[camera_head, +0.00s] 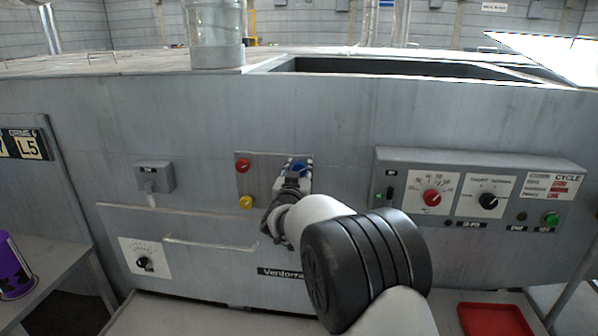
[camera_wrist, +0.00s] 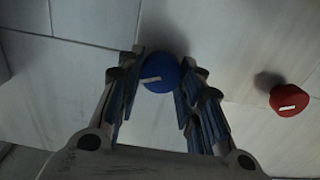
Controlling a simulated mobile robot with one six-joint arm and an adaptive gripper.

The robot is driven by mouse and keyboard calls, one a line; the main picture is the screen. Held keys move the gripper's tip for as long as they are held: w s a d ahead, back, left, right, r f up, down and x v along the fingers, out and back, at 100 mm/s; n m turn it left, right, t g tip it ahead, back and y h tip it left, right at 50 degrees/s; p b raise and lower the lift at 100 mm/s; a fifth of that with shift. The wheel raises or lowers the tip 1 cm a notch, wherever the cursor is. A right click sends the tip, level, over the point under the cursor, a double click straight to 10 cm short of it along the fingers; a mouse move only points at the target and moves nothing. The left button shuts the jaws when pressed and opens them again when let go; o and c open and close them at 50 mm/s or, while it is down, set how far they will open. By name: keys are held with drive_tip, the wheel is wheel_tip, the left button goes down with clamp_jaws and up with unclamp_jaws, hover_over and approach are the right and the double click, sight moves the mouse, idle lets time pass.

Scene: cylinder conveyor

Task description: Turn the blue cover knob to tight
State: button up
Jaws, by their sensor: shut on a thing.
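The blue cover knob (camera_wrist: 160,74) is round with a pale slanted mark on its face. It sits on the grey panel (camera_head: 262,196) of the machine front. In the wrist view my gripper (camera_wrist: 163,80) has one finger on each side of the knob, shut on it. In the head view my gripper (camera_head: 297,172) reaches the upper right of the panel, and only a little of the blue knob (camera_head: 299,166) shows, the rest hidden by the fingers and wrist. Any label around the knob is not readable.
A red knob (camera_head: 243,166) and a yellow knob (camera_head: 246,202) are on the same panel, left of my gripper. The red knob (camera_wrist: 289,99) is at the right in the wrist view. A handle bar (camera_head: 210,244) is below; a control box (camera_head: 470,196) projects at the right.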

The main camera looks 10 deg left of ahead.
drive_tip(key=shift+c, duration=0.6)
drive_tip(key=shift+m, duration=0.3)
drive_tip(key=m+b, duration=0.3)
drive_tip(key=m, duration=0.1)
drive_tip(key=shift+d+f+b, duration=0.1)
drive_tip(key=shift+b, duration=0.3)
drive_tip(key=m+b, duration=0.3)
drive_tip(key=m, duration=0.8)
drive_tip(key=shift+d+f+b, duration=0.1)
drive_tip(key=shift+b, duration=0.2)
drive_tip(key=m, duration=0.5)
drive_tip(key=shift+f+m, duration=0.1)
drive_tip(key=shift+m, duration=0.3)
